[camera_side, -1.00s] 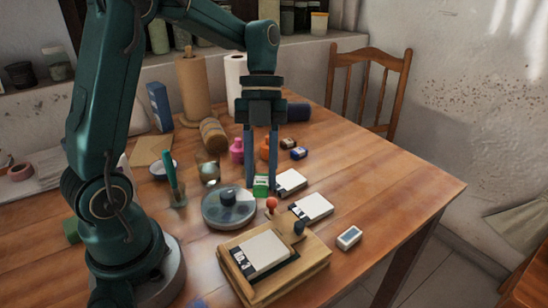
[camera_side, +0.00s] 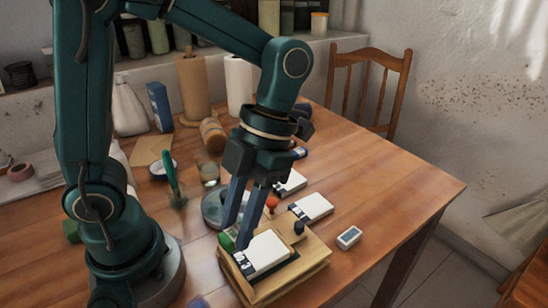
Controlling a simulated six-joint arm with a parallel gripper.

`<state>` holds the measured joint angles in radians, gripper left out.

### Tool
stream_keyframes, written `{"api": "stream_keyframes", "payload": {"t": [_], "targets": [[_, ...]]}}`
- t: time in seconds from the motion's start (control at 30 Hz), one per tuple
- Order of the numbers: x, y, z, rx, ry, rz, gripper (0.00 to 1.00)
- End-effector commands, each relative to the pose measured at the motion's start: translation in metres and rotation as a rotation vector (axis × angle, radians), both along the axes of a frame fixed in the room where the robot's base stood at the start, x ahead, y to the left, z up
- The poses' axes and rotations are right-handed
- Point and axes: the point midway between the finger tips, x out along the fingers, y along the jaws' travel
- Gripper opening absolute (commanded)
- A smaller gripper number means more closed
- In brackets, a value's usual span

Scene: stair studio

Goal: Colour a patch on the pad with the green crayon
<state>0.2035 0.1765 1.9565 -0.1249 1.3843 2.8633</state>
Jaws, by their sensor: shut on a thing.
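The pad (camera_side: 268,250) is a white sheet in a dark frame on a wooden board (camera_side: 290,275) near the table's front edge. My gripper (camera_side: 236,240) points down at the pad's left end, tilted, with its fingers close together. It is shut on a small green piece (camera_side: 226,241), which I take to be the green crayon; the fingers hide most of it. I cannot tell whether its tip touches the pad. No green patch shows on the visible white part.
A round dish (camera_side: 210,209) stands behind my fingers, partly hidden. Two white cards (camera_side: 312,207) (camera_side: 290,184) lie behind the board, and a small white block (camera_side: 349,237) lies to its right. A dark knob (camera_side: 298,229) rises from the board. The right side of the table is clear.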

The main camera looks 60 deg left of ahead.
Motion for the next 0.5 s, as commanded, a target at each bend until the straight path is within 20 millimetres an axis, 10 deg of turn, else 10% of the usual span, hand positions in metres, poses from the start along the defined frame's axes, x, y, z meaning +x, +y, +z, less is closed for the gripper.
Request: {"api": "stream_keyframes", "payload": {"t": [0.5], "targets": [[-0.001, 0.000, -0.051, 0.001, 0.006, 0.001, 0.00]]}}
